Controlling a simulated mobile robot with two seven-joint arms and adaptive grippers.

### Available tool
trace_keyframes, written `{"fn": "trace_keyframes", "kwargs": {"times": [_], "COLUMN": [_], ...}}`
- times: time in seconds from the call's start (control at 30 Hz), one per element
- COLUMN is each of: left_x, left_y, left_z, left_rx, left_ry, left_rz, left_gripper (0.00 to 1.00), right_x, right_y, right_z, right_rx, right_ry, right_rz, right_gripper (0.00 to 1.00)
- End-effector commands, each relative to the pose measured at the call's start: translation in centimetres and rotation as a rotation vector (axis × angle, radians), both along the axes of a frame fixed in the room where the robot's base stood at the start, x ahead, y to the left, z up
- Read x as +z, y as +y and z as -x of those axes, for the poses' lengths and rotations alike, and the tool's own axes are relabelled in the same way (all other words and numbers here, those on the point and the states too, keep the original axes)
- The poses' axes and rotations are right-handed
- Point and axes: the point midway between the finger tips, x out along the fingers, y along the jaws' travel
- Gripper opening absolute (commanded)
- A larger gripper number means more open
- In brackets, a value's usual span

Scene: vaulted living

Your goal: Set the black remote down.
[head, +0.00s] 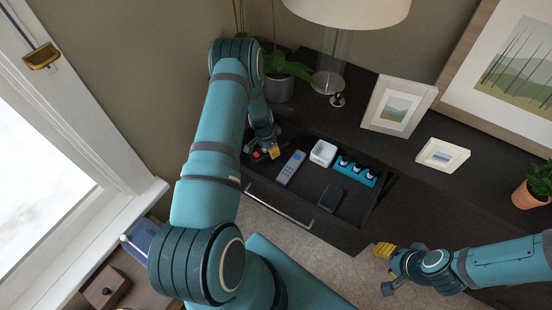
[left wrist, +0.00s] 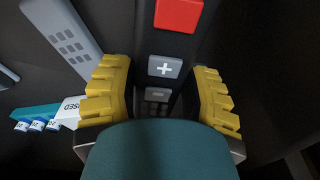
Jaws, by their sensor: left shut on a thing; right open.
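The black remote (left wrist: 146,47), with a red button and grey plus and minus buttons, is between the yellow fingers of my left gripper (left wrist: 163,95), which is shut on it. In the head view, my left gripper (head: 266,153) is at the left end of the open drawer (head: 300,200). The arm hides much of it there, and only a small part of the remote with its red button shows. I cannot tell whether the remote touches the drawer floor. My right gripper (head: 384,270) is open and empty, in front of the cabinet at the right.
In the drawer are a grey remote (head: 290,167), a white box (head: 323,153), a teal holder (head: 356,171) with several small bottles, and a dark phone-like object (head: 330,198). A lamp (head: 335,60), a plant pot (head: 279,87) and picture frames (head: 398,105) stand on the cabinet top.

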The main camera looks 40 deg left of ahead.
Motion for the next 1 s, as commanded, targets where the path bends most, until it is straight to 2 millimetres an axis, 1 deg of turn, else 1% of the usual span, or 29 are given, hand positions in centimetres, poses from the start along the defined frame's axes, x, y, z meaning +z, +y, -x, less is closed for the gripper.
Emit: {"fn": "trace_keyframes", "kwargs": {"times": [0.03,0.17,0.23,0.4,0.47,0.67,0.8,0.83,0.9,1.0], "left_x": [-0.6,-1.3,-2.0,-4.4,-4.7,-4.5,-4.8,-4.9,-4.8,-4.8], "left_y": [0.0,0.0,0.0,0.0,0.0,0.0,0.0,0.0,0.0,0.0], "left_z": [0.0,0.0,0.0,0.0,-0.1,-0.1,-0.1,-0.1,-0.1,-0.1], "left_rx": [0.001,0.002,0.002,0.002,0.001,0.001,0.002,0.002,0.002,0.002], "left_ry": [-0.001,-0.001,-0.001,-0.001,-0.002,-0.002,-0.002,-0.002,-0.002,-0.002], "left_rz": [-0.001,0.0,0.0,0.0,0.0,-0.001,0.0,0.0,0.0,0.0], "left_gripper": [0.09,0.09,0.09,0.09,0.09,0.09,0.09,0.56,0.78,0.78], "right_x": [-0.2,-0.4,-0.6,-1.2,-1.3,-1.2,-1.2,-1.2,-1.2,-1.2], "right_y": [0.0,0.0,0.0,0.0,0.0,0.0,0.0,0.0,0.0,0.0], "right_z": [0.0,-0.1,-0.1,-0.2,-0.2,-0.2,-0.2,-0.2,-0.2,-0.2], "right_rx": [0.0,-0.001,-0.001,-0.001,-0.001,-0.001,-0.001,-0.001,-0.001,-0.001], "right_ry": [-0.001,-0.002,-0.003,-0.006,-0.006,-0.006,-0.006,-0.006,-0.006,-0.006], "right_rz": [0.0,0.0,0.0,0.001,0.001,0.001,0.001,0.001,0.001,0.001], "right_gripper": [0.47,0.47,0.47,0.47,0.47,0.47,0.47,0.47,0.47,0.47]}}
